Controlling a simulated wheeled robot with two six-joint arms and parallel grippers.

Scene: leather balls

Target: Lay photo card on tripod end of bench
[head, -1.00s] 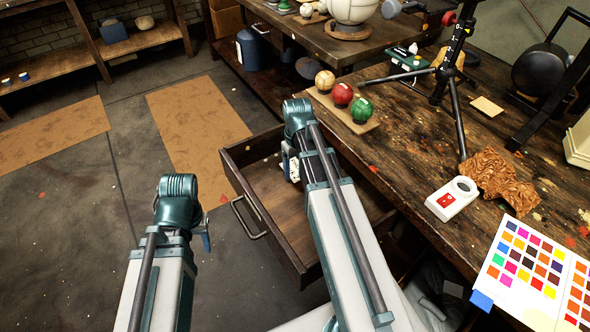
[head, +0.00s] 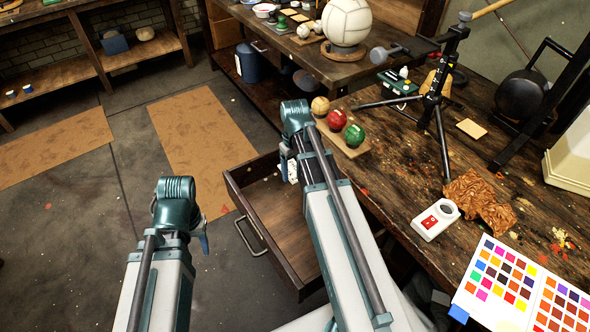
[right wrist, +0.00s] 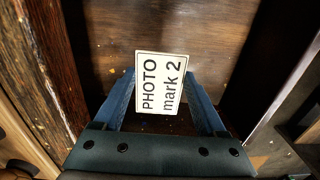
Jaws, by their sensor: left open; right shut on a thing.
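In the head view the right gripper (head: 289,168) is over the open drawer (head: 263,205), and a bit of white shows there; most of the card is hidden. My left gripper (head: 204,243) hangs open over the floor, left of the drawer. The black tripod (head: 436,90) stands on the wooden bench (head: 400,160), towards its far end.
Bare wood shows left of the tripod's near leg.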

